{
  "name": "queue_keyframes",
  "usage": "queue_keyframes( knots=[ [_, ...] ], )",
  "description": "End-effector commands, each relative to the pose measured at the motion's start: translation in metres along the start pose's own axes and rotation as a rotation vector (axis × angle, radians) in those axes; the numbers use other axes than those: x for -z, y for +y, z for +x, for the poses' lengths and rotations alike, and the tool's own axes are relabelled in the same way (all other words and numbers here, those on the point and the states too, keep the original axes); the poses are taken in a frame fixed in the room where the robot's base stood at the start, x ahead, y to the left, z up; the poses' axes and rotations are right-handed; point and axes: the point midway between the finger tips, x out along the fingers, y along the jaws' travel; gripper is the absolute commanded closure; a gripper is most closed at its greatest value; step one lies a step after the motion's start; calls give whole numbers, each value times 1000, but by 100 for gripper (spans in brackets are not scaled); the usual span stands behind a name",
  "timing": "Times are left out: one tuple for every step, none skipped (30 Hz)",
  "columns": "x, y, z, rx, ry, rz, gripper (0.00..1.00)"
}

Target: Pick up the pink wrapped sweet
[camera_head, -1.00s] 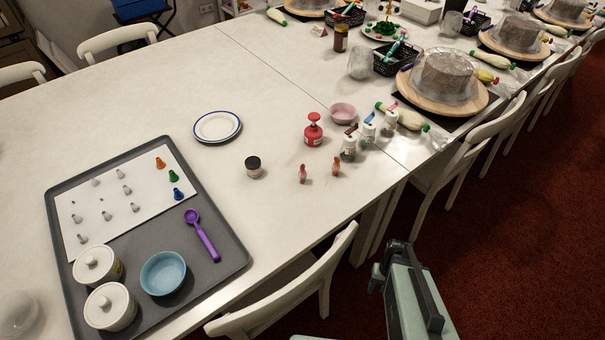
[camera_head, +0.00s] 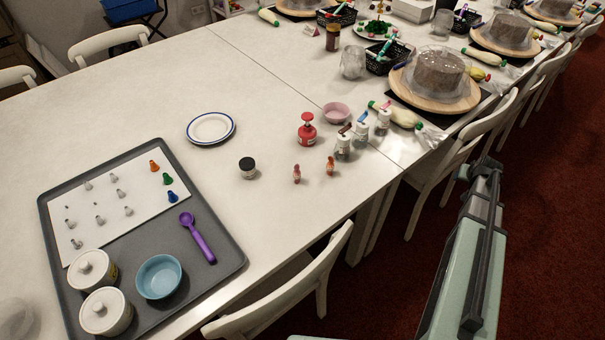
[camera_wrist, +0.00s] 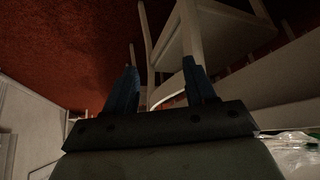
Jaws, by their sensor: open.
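Two small reddish-pink items stand close together near the table's front edge in the head view, a left one (camera_head: 297,173) and a right one (camera_head: 330,166). They are too small for me to tell whether either is the pink wrapped sweet. My gripper (camera_wrist: 160,85) is open and empty in the wrist view, with two blue fingers apart over red carpet and a white chair. In the head view my arm is at the lower right, beyond the table edge and well away from both small items.
A red pump bottle (camera_head: 307,130), a pink bowl (camera_head: 336,113) and several small white bottles stand behind the items. A dark-lidded jar (camera_head: 247,168) is to their left. A grey tray (camera_head: 221,243) lies further left. White chairs (camera_head: 284,287) line the front edge.

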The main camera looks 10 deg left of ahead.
Motion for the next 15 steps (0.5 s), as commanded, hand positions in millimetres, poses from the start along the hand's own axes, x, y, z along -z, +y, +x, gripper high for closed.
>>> queue_keyframes(
  knots=[
    [27,18,-9,-16,45,6,45],
    [40,26,-16,-24,68,9,45],
    [55,37,-24,-34,97,9,45],
    [67,44,-30,-41,119,8,45],
    [77,51,-36,-48,138,8,45],
    [90,59,-45,-55,161,6,45],
    [98,64,-50,-61,176,3,45],
    [106,68,-56,-65,190,-2,45],
    [116,72,-63,-70,207,-8,45],
    [123,75,-68,-73,218,-13,45],
    [130,77,-74,-76,228,-20,45],
    [138,78,-80,-78,239,-30,45],
    [143,78,-85,-78,246,-38,45],
    [149,78,-90,-78,253,-48,45],
    [156,75,-96,-75,260,-64,45]
  ],
)
